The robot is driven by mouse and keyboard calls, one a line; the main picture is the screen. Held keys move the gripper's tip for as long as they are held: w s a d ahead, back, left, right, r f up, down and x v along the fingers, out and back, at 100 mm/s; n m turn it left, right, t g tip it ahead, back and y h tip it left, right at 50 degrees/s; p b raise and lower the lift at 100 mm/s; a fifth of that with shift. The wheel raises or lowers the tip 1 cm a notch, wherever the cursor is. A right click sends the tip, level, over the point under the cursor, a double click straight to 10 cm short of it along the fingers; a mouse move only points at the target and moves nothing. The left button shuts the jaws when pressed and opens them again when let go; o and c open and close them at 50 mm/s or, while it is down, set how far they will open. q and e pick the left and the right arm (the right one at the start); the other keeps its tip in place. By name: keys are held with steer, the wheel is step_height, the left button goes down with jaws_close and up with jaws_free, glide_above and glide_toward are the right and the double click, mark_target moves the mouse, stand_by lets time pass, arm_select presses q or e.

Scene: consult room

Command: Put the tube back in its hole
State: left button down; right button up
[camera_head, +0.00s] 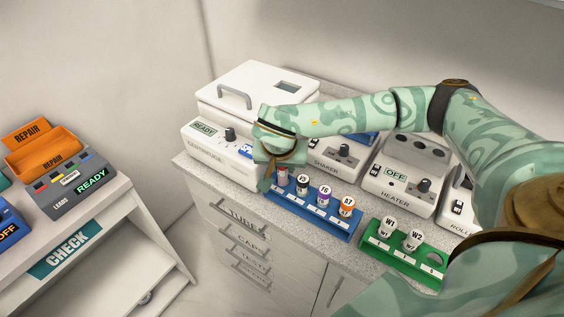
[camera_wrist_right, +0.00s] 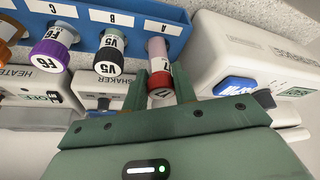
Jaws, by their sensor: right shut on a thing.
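My right gripper (camera_head: 273,178) is shut on a red-capped tube (camera_wrist_right: 158,55) with a pale label, gripped near its cap; the tube's pinkish side also shows in the head view (camera_head: 282,177). The tube is at the left end of the blue rack (camera_head: 309,214), by the place marked A in the wrist view. Its lower end is at the rack, but how deep it sits I cannot tell. In the same rack stand a black-capped tube (camera_head: 302,185), a purple-capped tube (camera_head: 324,194) and an orange-capped tube (camera_head: 346,205). My left gripper is out of view.
The white centrifuge (camera_head: 222,150), marked READY, stands behind my gripper with its lid down. A shaker (camera_head: 335,155) and a heater (camera_head: 405,178) line the back of the counter. A green rack (camera_head: 402,255) with two white-capped tubes is at the right front.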

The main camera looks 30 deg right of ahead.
steer(key=shift+f+b, duration=0.35)
steer(key=shift+f, duration=0.75)
steer(key=o, duration=1.1)
steer(key=p+v, duration=0.3)
steer(key=v, duration=1.3)
steer(key=shift+s+a+r, duration=0.1)
steer(key=shift+a+r, duration=0.05)
